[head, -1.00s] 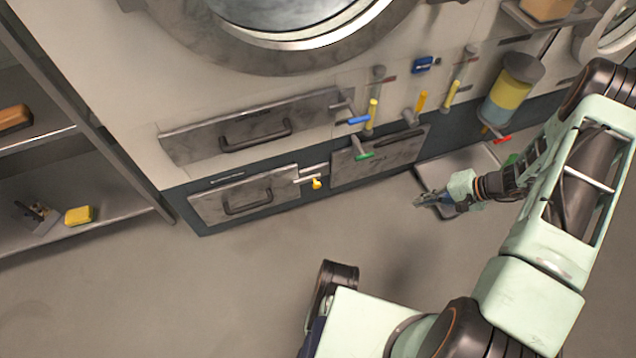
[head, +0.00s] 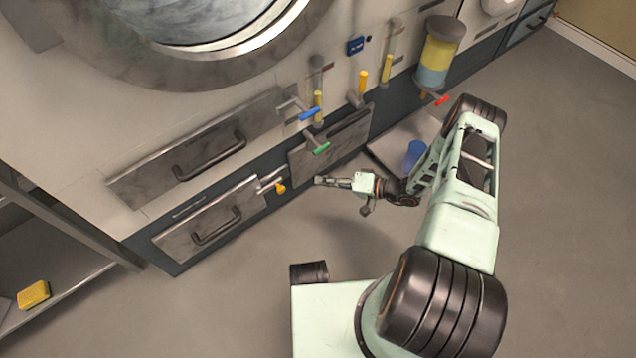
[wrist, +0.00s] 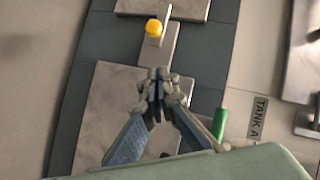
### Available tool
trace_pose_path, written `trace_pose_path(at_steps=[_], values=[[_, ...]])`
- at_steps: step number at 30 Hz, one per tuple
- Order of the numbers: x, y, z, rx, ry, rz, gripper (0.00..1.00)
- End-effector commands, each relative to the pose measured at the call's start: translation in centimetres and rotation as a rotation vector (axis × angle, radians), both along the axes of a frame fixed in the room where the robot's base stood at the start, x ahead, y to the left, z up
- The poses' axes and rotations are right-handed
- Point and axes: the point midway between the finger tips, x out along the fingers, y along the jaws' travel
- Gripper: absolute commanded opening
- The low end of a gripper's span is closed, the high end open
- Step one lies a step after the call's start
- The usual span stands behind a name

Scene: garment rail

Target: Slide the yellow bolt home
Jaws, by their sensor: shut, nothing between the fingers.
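The yellow bolt knob (head: 281,189) sits on a short metal bolt between the lower left drawer (head: 205,225) and the grey panel with the green handle (head: 330,140). In the wrist view the yellow knob (wrist: 154,27) is at the top, on a grey metal piece. My gripper (head: 319,180) is shut and empty, a little to the right of the knob and apart from it. The wrist view shows its fingertips (wrist: 158,75) together, below the knob in the picture. Whether the bolt is fully slid in cannot be told.
A blue lever (head: 310,114) and green handle (head: 321,149) stick out above. A red lever (head: 442,100) is at the right. The floor in front is clear.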

Motion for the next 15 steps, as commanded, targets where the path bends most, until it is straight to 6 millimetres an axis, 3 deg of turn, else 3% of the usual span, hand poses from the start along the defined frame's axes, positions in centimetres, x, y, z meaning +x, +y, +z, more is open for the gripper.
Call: trace_pose_path(at_steps=[10,15], values=[[2.7,6.7,-2.8,0.0,0.002,0.005,0.0],[1.5,8.5,-3.8,0.0,0.003,0.003,0.0]])
